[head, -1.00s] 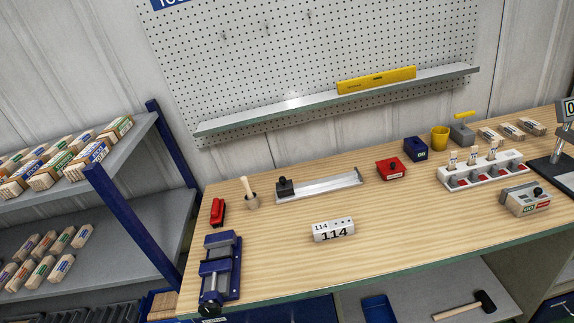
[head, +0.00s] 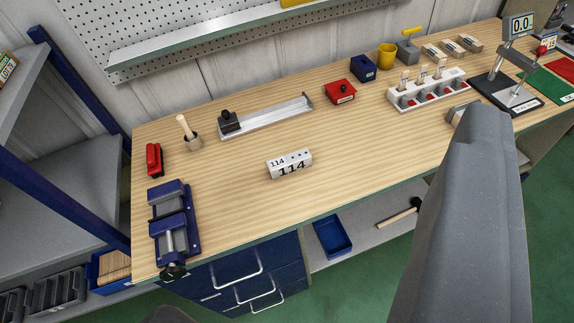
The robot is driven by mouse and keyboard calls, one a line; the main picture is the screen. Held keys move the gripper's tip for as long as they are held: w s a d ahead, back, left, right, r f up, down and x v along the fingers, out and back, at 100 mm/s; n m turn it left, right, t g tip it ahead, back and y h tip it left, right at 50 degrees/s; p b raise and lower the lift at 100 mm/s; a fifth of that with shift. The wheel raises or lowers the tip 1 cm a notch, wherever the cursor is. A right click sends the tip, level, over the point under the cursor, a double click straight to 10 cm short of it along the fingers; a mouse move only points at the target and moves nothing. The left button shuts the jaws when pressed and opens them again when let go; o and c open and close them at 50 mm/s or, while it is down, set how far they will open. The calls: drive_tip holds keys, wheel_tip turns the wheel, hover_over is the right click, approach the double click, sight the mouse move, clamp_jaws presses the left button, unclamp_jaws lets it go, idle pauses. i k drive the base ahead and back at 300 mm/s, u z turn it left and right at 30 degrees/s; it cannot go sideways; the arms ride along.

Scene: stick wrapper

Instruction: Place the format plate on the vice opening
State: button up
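The blue vice (head: 174,222) is fixed at the front left corner of the workbench. A gap shows between its jaws, with nothing lying on it. A white block marked 114 (head: 290,163) stands near the middle of the bench, right of the vice and apart from it. No label names the format plate, so I cannot tell whether this block is it. A large grey part of my own body (head: 468,220) fills the lower right.
A white rack with several tagged pieces (head: 428,90) stands at the right of the bench (head: 230,178). Bare wood lies between vice and block.

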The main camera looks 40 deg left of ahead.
sight(167, 209)
drive_tip(key=u, duration=0.1)
drive_tip(key=i, duration=1)
drive_tip(key=z, duration=0.1)
